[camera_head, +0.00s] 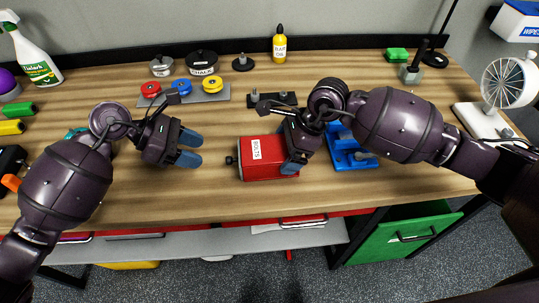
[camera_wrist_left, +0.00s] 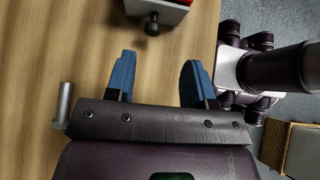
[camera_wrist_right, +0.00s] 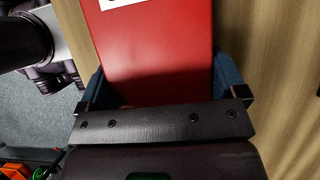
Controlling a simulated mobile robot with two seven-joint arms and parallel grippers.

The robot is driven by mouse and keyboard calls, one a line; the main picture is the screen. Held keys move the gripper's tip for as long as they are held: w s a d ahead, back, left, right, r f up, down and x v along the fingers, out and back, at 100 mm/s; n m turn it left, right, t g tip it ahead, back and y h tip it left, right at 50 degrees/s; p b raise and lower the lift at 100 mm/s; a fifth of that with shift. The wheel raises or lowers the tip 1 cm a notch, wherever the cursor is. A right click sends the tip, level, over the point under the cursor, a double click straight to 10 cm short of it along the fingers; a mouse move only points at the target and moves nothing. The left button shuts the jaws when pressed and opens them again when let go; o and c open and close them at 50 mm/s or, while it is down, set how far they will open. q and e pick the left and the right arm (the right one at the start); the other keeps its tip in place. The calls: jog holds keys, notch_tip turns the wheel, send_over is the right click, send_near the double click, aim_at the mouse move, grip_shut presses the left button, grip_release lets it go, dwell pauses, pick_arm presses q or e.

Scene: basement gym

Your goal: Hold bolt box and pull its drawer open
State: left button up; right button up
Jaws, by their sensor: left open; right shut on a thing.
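The red bolt box (camera_head: 263,158) with a white "BOLTS" label lies on the wooden workbench near its front edge. Its drawer front with a dark knob (camera_head: 229,160) faces left, toward my left gripper. My right gripper (camera_head: 291,162) is shut on the right end of the box; in the right wrist view its blue fingers sit along both sides of the red box (camera_wrist_right: 160,50). My left gripper (camera_head: 190,149) is open and empty, left of the box and apart from it. The left wrist view shows the knob (camera_wrist_left: 152,28) ahead of the open blue fingers (camera_wrist_left: 158,78).
A blue rack (camera_head: 352,158) stands right of my right gripper. A grey tray with coloured discs (camera_head: 182,95), a yellow bottle (camera_head: 279,44) and a white fan (camera_head: 508,80) stand farther back or right. A green drawer (camera_head: 405,235) hangs open below the bench. Bench wood between left gripper and box is clear.

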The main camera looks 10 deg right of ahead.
aim_at(230, 164)
pick_arm(q)
jog(key=shift+w+a+r, duration=0.1)
jog(key=shift+w+a, duration=0.1)
jog(key=shift+w, duration=0.25)
jog(key=x, duration=0.9)
jog(key=shift+d+f, duration=0.25)
jog(key=shift+f, duration=0.15)
jog(key=shift+d, duration=0.1)
jog(key=c, duration=0.9)
